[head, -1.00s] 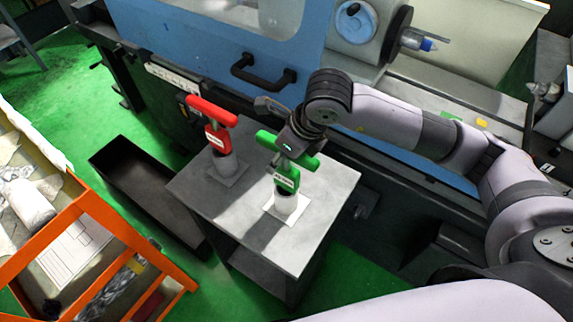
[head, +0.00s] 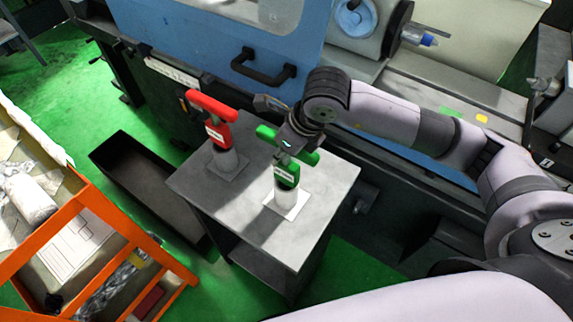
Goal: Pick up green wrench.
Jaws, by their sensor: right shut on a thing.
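The gripper hides the middle of the crossbar. My left gripper does not show.
A red T-handled wrench (head: 217,132) stands in a grey holder to the left on the same table (head: 245,235). A dark open bin (head: 150,190) and an orange-framed rack (head: 110,235) are further left. The blue grinder door (head: 220,40) is behind.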

